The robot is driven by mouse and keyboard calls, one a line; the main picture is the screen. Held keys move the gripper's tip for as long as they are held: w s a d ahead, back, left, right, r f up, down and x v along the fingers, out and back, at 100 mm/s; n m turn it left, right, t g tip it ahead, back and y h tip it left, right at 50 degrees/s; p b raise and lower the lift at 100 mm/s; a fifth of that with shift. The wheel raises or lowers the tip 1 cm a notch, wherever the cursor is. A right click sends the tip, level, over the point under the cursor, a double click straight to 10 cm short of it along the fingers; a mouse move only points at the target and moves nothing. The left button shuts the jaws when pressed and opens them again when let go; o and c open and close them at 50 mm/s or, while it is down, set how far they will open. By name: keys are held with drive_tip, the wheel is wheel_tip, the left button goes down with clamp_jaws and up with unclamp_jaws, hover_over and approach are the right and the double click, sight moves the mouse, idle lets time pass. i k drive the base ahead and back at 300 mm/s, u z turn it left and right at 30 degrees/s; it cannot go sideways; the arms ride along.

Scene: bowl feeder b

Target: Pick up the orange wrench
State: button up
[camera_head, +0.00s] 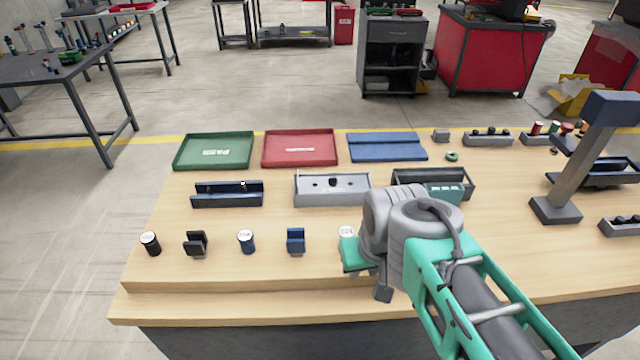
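I cannot make out an orange wrench anywhere in this view. My arm reaches in from the lower right over the wooden workbench (225,275). The end of my arm, with my gripper (383,292), is over the front middle of the bench. My wrist housing hides most of the gripper, so I cannot tell whether it is open or shut, or whether it holds anything. My arm also covers part of the bench right of centre, and whatever lies there is hidden.
Green (214,150), red (300,148) and blue (388,147) trays line the back. Dark (227,200) and grey (332,197) bins stand mid-bench. Small cylinders (150,243) and notched blocks (296,240) stand in front. A grey post (585,165) rises at right. The front left edge is bare.

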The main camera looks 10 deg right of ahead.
sight(582, 125)
drive_tip(key=z, duration=3.25)
drive_tip(key=i, duration=4.7)
drive_tip(key=u, duration=2.25)
